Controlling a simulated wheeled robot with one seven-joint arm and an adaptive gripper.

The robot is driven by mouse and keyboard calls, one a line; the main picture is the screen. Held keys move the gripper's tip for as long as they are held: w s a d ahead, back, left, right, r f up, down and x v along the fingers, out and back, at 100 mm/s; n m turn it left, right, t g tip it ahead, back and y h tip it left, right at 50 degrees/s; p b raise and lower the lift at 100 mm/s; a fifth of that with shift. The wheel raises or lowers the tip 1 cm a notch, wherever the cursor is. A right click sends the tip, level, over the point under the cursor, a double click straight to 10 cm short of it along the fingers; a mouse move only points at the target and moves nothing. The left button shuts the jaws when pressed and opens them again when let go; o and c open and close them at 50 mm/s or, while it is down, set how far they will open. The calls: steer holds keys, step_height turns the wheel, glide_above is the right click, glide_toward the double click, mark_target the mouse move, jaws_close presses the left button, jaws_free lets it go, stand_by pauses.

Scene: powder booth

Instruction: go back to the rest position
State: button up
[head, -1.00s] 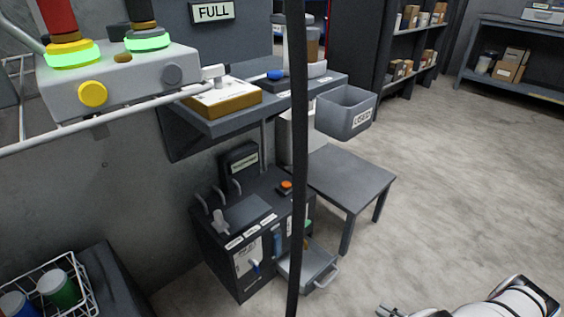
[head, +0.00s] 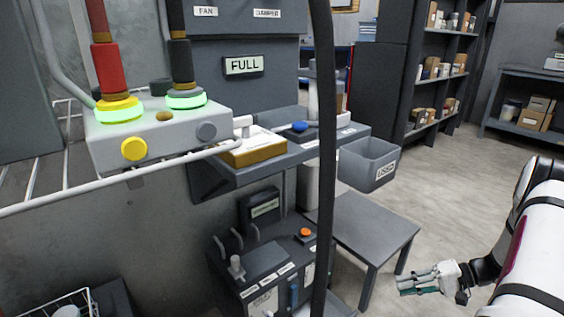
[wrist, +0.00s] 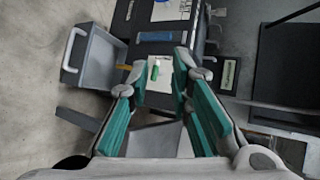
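My gripper (head: 420,283) is at the lower right of the head view, at the end of my white arm, apart from the grey table (head: 365,225). In the wrist view my gripper (wrist: 160,72) shows its two teal-padded fingers spread, with nothing held between them. Beyond the fingers is the dark cabinet (wrist: 163,50) with white labels and a small green item (wrist: 155,70). The drawer (wrist: 96,70) with its handle stands pulled out to the left in that view.
A grey box with green-lit rings (head: 160,135) sits on a wire shelf at left. A dark pole (head: 325,150) stands in front. A grey bin (head: 368,165) hangs beside the counter. Shelves (head: 440,65) with boxes stand behind. The floor (head: 450,165) at right is clear.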

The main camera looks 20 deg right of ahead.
steer(key=w+a+r+n+g+h, duration=0.1)
steer(key=a+r+n+g, duration=0.15)
steer(key=a+r, duration=0.6)
steer(key=w+a+r+n+g+h, duration=0.1)
steer(key=w+a+r+g, duration=0.3)
steer(key=r, duration=0.8)
steer(key=s+a+r+n+g+h, duration=0.2)
steer(key=s+a+r+h, duration=0.1)
steer(key=s+a+r, duration=0.75)
steer(key=s+a+r+n+t+h, duration=0.1)
steer(key=s+a+r+h, duration=0.2)
steer(key=s, duration=0.6)
steer(key=s+a+n+t+h, duration=0.1)
steer(key=s+a+t+h, duration=0.15)
steer(key=s+a, duration=0.45)
step_height(320, 180, up, 40)
steer(key=s+d+t+p, duration=0.1)
steer(key=d+t+p, duration=0.1)
steer(key=p, duration=3.7)
steer(key=shift+s+f+t+h, duration=0.15)
steer(key=shift+s+t+h, duration=0.2)
steer(key=shift+t, duration=0.15)
